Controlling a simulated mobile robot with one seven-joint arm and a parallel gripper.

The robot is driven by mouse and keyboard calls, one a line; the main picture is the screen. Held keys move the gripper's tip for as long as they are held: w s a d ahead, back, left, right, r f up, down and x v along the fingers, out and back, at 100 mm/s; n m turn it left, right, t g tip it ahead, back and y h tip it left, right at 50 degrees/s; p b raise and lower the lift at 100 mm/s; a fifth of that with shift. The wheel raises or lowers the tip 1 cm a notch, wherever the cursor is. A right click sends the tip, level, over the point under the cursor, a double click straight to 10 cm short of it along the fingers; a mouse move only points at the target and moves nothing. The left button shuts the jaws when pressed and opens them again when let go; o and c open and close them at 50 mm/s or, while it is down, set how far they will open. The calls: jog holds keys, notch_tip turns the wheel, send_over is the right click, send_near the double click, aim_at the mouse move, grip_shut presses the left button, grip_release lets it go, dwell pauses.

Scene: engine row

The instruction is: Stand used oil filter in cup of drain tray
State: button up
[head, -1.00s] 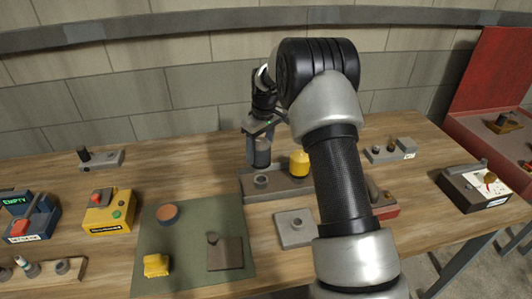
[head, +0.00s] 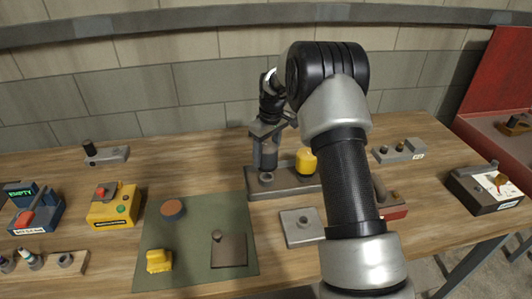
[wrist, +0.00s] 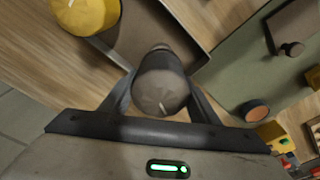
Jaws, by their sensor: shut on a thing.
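The used oil filter (head: 266,158) is a dark grey cylinder, upright in my gripper (head: 267,140). My gripper is shut on it, with a finger on each side in the wrist view, where the filter's round end (wrist: 160,92) faces the camera. The drain tray (head: 290,192) is a grey, low-walled tray that also shows in the wrist view (wrist: 185,35). Its left cup (head: 266,179) is directly below the filter. The filter's lower end is at or just above the cup rim; I cannot tell whether it is inside.
A yellow filter (head: 306,162) stands at the tray's right part, close to my gripper. A grey block (head: 300,228) lies in front of the tray. A green mat (head: 205,270) with several parts lies at front left. Bare wood lies left of the tray.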

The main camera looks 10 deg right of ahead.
jog(key=shift+f+b, duration=1.35)
jog(key=shift+f, duration=0.95)
jog(key=o, duration=1.2)
